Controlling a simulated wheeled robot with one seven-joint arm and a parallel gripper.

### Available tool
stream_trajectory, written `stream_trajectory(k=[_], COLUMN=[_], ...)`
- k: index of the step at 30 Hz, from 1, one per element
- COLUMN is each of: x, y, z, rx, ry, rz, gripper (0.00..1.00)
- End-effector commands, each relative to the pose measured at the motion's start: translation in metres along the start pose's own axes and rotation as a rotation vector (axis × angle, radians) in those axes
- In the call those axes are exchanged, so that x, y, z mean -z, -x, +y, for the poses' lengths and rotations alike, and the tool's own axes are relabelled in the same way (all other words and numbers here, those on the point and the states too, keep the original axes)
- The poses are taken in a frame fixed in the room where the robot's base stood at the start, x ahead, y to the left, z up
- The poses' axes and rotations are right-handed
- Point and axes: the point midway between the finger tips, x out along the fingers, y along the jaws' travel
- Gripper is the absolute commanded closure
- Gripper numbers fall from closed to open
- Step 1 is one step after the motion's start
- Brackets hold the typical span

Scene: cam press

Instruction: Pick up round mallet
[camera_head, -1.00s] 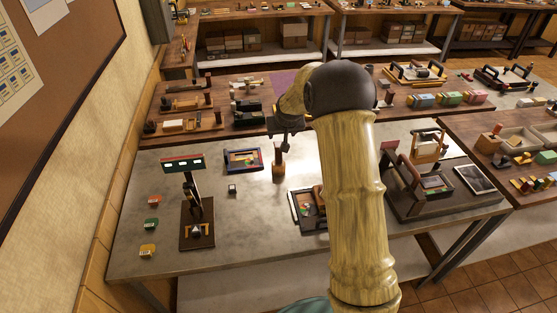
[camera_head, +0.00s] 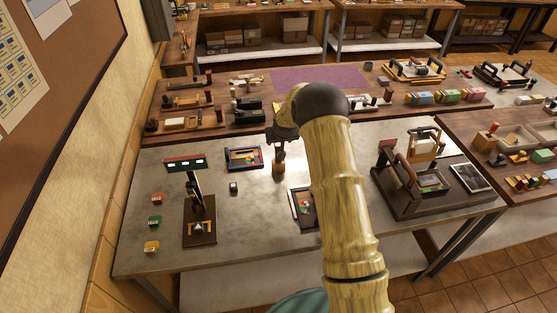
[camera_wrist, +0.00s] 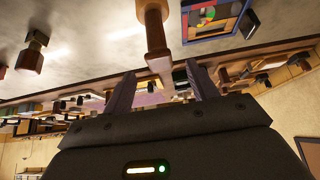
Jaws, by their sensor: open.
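The round mallet appears to be the wooden piece standing upright on the grey table (camera_head: 200,262), below my gripper (camera_head: 281,138) in the head view. In the wrist view, which looks upside down, the wooden piece (camera_wrist: 156,38) is straight ahead. Its near end lies around the gap between the two fingertips of my gripper (camera_wrist: 161,82). The fingers are apart, and I see no contact with the wood. Whether its end is between the fingers or beyond them, I cannot tell.
A blue-framed tray (camera_head: 244,167) lies left of the mallet, and a dark tray (camera_head: 303,222) is partly hidden behind my arm. A dark stand (camera_head: 199,240) is on the left; a wooden press (camera_head: 405,203) is on the right.

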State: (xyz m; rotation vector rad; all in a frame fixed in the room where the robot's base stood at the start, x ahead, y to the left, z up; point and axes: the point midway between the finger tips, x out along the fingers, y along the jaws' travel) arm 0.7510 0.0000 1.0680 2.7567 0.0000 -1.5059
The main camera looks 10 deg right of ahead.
Motion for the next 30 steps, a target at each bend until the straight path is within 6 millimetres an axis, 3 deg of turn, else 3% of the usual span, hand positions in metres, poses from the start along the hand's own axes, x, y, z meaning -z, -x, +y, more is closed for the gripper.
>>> stream_trajectory(k=[5,19,30], x=[0.001,-0.002,-0.003], y=[-0.004,-0.049,-0.052], z=[0.0,0.0,0.0], rx=[0.0,0.0,0.0], ry=[0.0,0.0,0.0], rz=[-0.001,0.0,0.0], gripper=[0.42,0.42,0.42])
